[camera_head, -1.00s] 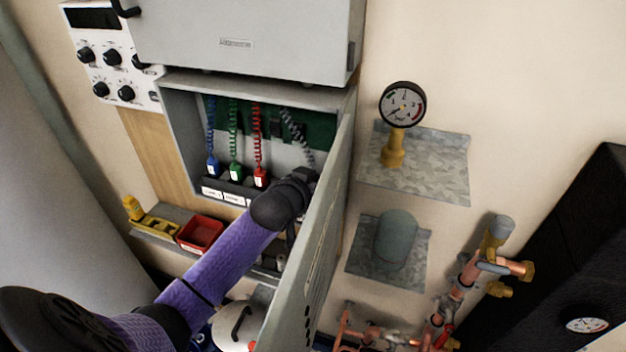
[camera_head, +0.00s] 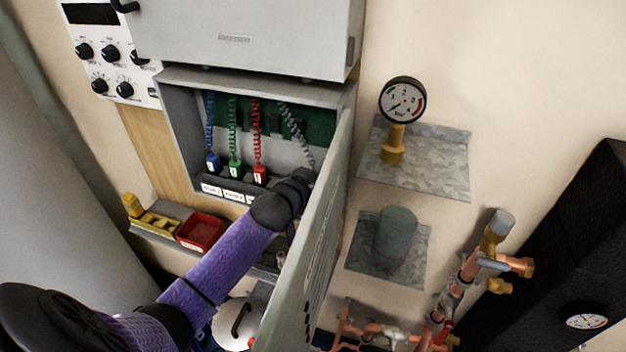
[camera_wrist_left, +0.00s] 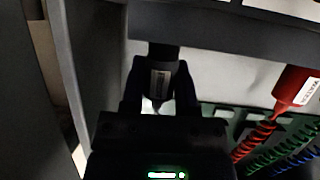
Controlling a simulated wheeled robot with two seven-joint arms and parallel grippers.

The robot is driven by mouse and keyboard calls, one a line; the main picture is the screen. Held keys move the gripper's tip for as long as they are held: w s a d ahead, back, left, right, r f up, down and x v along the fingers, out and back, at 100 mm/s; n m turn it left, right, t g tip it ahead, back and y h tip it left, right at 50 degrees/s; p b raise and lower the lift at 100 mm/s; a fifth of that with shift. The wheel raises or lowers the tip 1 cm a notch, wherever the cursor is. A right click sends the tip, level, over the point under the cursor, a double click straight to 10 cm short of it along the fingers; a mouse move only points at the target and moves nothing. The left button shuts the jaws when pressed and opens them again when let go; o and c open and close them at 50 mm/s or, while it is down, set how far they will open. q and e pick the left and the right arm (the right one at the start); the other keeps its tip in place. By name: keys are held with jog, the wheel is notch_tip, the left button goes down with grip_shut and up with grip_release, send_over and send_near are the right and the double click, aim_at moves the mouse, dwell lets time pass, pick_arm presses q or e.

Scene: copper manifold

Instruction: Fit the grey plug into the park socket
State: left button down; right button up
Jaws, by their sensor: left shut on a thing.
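My left gripper (camera_head: 303,178) is inside the open cabinet at its lower right, shut on the grey plug. The plug (camera_wrist_left: 162,80) is dark, carries a white label and sits between the two fingers in the left wrist view. Its far end meets the edge of the grey socket strip (camera_wrist_left: 225,38); I cannot tell how deep it sits. The grey coiled cord (camera_head: 297,132) runs down to the gripper in the head view, where my gripper hides the plug and the socket there. My right gripper is not in view.
Blue (camera_head: 212,163), green (camera_head: 235,169) and red (camera_head: 260,173) plugs stand in the strip to the left. The open cabinet door (camera_head: 318,235) is close on the right of my arm. A red bin (camera_head: 201,233) is on the ledge below.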

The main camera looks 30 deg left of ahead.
pick_arm(q)
jog(key=shift+f+b, duration=0.3)
jog(key=shift+f, duration=0.25)
jog(key=shift+c, duration=1.4)
grip_release()
jog(key=shift+s, duration=0.1)
jog(key=p+v, duration=0.3)
jog(key=v, duration=0.6)
jog(key=shift+s, duration=0.35)
